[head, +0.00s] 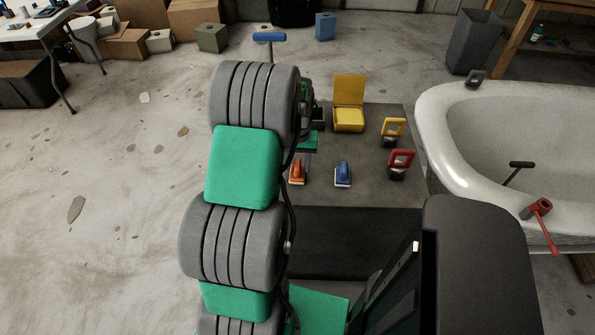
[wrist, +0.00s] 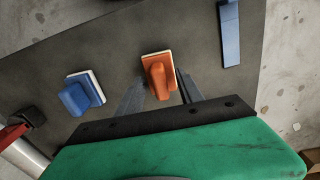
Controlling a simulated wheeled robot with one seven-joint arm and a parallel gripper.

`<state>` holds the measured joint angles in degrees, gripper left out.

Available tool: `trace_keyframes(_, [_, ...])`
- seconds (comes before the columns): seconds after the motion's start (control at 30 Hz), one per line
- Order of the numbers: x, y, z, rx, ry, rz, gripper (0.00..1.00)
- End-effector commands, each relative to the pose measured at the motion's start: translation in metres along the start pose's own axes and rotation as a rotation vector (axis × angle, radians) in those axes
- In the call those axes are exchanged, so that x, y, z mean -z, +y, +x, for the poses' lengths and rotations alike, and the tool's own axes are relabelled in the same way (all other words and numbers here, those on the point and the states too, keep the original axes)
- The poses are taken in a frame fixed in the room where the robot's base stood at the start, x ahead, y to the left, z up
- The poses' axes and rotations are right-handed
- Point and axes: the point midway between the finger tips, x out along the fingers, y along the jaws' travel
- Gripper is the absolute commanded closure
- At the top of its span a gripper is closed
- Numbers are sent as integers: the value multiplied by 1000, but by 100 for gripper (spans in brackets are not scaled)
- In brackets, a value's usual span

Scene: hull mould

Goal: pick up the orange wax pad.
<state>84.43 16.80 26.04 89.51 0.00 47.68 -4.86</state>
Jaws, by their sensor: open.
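The orange wax pad (head: 297,174) lies on the dark bench top, left of a similar blue pad (head: 343,175). In the wrist view the orange wax pad (wrist: 155,62) shows a raised orange grip and a pale lower edge. My gripper (wrist: 160,82) is open, with one dark finger on either side of the pad's grip in the picture. Whether the fingers are level with the grip or still above it, I cannot tell. In the head view my arm hides part of the bench, and the fingers are hard to make out beside the pad.
The blue pad (wrist: 84,93) is left of the orange one in the wrist view. On the bench (head: 340,205) stand an open yellow box (head: 348,120), a yellow-handled block (head: 393,130) and a red-handled block (head: 401,161). A white tub-like hull (head: 450,150) is at the right.

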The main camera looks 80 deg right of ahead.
Motion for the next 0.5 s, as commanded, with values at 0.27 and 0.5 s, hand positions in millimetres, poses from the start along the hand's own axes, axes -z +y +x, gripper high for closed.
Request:
trace_keyframes(0.27, [0, 0, 0, 0, 1, 0, 69])
trace_keyframes(0.5, [0, 0, -1, 0, 1, 0, 88])
